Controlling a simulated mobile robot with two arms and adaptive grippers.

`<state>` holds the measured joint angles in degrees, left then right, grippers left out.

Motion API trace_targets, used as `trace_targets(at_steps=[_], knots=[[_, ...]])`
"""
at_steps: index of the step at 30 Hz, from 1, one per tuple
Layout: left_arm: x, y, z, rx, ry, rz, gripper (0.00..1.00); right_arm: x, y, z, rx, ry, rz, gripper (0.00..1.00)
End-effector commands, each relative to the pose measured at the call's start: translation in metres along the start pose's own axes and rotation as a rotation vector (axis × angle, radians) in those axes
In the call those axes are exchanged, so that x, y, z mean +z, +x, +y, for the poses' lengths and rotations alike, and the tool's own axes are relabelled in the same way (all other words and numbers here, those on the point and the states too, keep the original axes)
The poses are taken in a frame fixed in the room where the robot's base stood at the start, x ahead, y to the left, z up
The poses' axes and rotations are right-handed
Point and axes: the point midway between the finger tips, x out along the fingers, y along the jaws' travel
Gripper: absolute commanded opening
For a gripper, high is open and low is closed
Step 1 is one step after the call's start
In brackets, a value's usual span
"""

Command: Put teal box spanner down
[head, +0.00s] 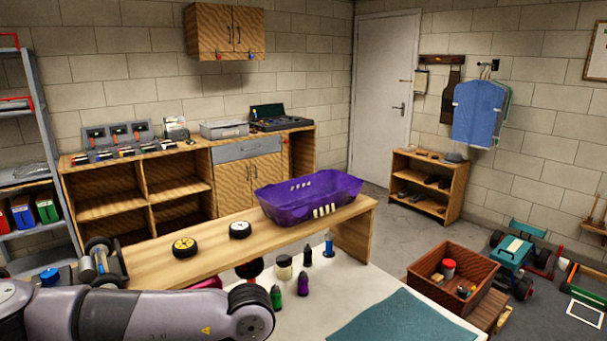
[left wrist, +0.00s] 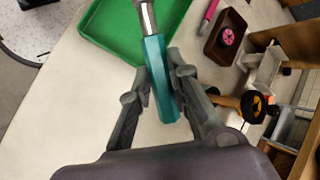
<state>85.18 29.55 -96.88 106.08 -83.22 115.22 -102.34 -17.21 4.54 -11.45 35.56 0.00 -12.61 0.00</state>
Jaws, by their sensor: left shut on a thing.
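The teal box spanner (left wrist: 157,65) has a teal handle and a silver shaft that runs up out of the top of the left wrist view. My left gripper (left wrist: 160,84) is shut on its handle, with one finger on each side. The spanner appears to overlap the edge of a green tray (left wrist: 110,30); I cannot tell how high it is above the pale surface (left wrist: 75,110). In the head view I cannot make out the spanner or the left gripper. My right gripper is in neither view.
A brown tray (left wrist: 219,50) with a pink item and a pink-handled tool (left wrist: 210,12) lie beyond the spanner.

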Motion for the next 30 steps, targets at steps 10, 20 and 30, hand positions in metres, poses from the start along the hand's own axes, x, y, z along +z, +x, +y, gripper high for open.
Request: trace_targets(at_steps=[10, 20, 30], knots=[[0.001, 0.003, -0.009, -0.022, 0.054, 0.034, 0.0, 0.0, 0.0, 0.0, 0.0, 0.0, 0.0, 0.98], [0.001, -0.003, -0.005, -0.027, 0.073, 0.044, 0.0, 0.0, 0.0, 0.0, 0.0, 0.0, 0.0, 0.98], [0.004, -0.078, 0.026, -0.141, 0.348, 0.203, 0.0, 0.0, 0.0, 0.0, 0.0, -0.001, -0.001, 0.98]])
